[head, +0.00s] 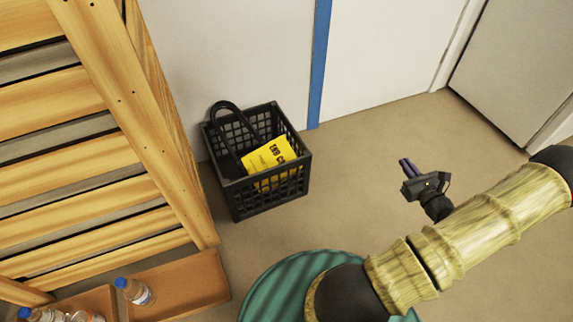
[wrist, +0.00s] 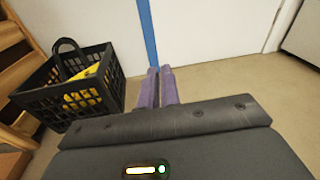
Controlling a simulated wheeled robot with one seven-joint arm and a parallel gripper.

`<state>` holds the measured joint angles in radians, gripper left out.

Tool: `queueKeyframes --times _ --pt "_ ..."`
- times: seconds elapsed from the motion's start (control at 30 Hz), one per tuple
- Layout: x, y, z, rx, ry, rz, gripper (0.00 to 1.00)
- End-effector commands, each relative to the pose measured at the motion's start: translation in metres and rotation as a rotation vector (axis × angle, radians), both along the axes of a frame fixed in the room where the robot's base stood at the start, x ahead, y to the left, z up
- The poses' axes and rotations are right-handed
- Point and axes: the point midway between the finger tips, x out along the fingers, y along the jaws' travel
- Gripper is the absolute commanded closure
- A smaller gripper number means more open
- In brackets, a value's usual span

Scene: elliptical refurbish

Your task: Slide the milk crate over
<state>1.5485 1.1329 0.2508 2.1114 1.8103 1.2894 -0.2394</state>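The black milk crate (head: 268,198) stands upright on the floor against the white wall, beside the wooden slatted unit. A yellow item with dark lettering (head: 268,154) and a black curved, handle-like piece (head: 222,108) are in it. My gripper (head: 405,164) is to the right of the crate, clear of it, with bare floor between them. Its two purple fingers lie close together and hold nothing. In the wrist view, the fingers (wrist: 160,72) point toward the wall, and the crate (wrist: 68,105) is to their left.
The wooden slatted unit (head: 120,90) is close to the crate's left. Low wooden boxes (head: 190,285) with bottles (head: 135,290) are at the lower left. A green ribbed round object (head: 275,285) is below the crate. A blue strip (head: 319,65) runs down the wall. Floor is free right of the crate.

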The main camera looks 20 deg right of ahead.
Motion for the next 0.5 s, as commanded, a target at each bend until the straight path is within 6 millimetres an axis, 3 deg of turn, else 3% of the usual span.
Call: queueKeyframes --times 0.03,0.2,0.37,0.5 --pt "0.02 0.029 0.023 -0.035 0.032 0.126 1.0" --pt "0.053 0.127 0.063 -0.169 0.159 0.543 1.0" --pt "0.054 0.208 0.094 -0.341 0.273 0.905 1.0" --pt "0.039 0.262 0.119 -0.529 0.362 1.196 1.0"
